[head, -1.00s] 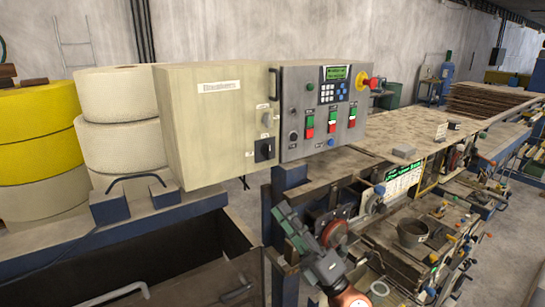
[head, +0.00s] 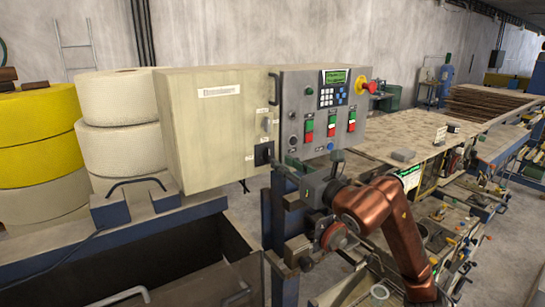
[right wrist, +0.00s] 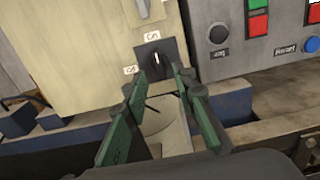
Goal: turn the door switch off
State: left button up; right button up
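The door switch is a black square plate with a rotary knob, low on the right side of the beige cabinet door; it shows in the head view (head: 264,153) and the right wrist view (right wrist: 151,56). In the right wrist view, a label reading On is above it and another label is at its lower left. The knob's white mark stands roughly upright, toward On. My right gripper (head: 287,170) is just right of and below the switch in the head view. In the right wrist view its green-padded fingers (right wrist: 160,82) are apart and empty, with the switch beyond the tips.
A grey control panel (head: 310,100) with several buttons and a red emergency stop (head: 370,87) adjoins the cabinet (head: 210,120). Another small switch (head: 266,124) is above the door switch. A workbench (head: 420,145) extends right.

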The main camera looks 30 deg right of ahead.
aim_at(269, 155)
jog(key=w, duration=0.2)
jog(key=w+p, duration=0.1)
jog(key=w, duration=0.1)
jog(key=w+a, duration=0.1)
jog(key=w, duration=0.1)
jog(key=shift+p, duration=0.3)
grip_shut()
